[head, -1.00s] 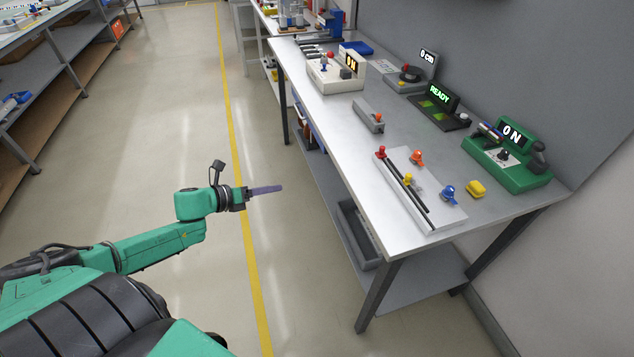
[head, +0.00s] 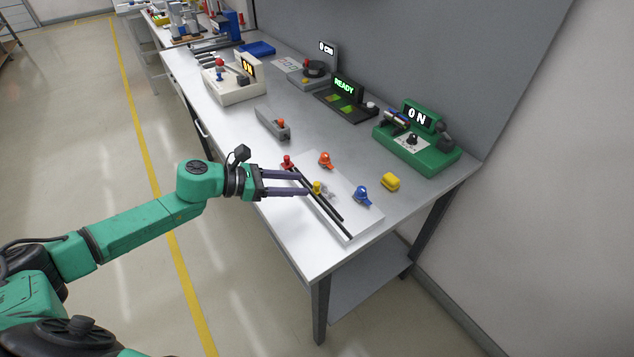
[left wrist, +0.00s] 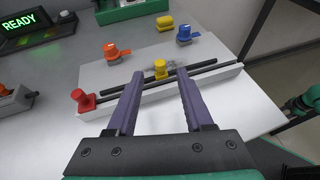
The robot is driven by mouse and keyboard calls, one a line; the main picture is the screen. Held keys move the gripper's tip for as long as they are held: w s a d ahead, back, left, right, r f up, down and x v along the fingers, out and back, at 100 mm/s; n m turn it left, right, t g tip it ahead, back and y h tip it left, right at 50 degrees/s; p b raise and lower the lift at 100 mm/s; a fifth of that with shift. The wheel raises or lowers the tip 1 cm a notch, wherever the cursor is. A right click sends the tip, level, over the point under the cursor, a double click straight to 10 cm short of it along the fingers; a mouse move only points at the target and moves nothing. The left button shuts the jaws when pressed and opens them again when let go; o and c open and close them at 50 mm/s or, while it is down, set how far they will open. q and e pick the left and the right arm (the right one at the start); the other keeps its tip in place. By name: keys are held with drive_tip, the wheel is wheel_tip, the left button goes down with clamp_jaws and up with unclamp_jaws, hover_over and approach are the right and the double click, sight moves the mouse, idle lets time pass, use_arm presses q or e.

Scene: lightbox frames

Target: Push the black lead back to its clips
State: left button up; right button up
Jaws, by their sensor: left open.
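A white board (head: 350,225) lies near the table's front edge. Two thin black bars run along it, one nearer the front edge (head: 335,219) and one just behind (head: 334,209); I cannot tell which is the lead. A red knob (head: 287,161) is at the left end, with a yellow knob (head: 317,187) by the bars and orange (head: 325,159) and blue (head: 362,194) pieces behind. My left gripper (head: 303,184) is open, its fingertips over the board's front side near the yellow knob. In the left wrist view, that knob (left wrist: 160,69) shows between the fingertips.
A yellow block (head: 390,181) lies behind the board. A grey device (head: 272,124) is to its left, a green ON box (head: 415,148) and a READY stand (head: 346,100) farther back. The table's right end is bare. Clear floor lies in front.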

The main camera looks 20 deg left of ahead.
sight(315, 183)
use_arm(q)
drive_tip(key=p+x, duration=0.1)
drive_tip(key=x, duration=0.5)
drive_tip(key=shift+w+d+r, duration=0.1)
drive_tip(key=shift+w+d, duration=0.05)
drive_tip(key=shift+d, duration=0.05)
clamp_jaws()
drive_tip(key=shift+w, duration=0.1)
idle(0.9)
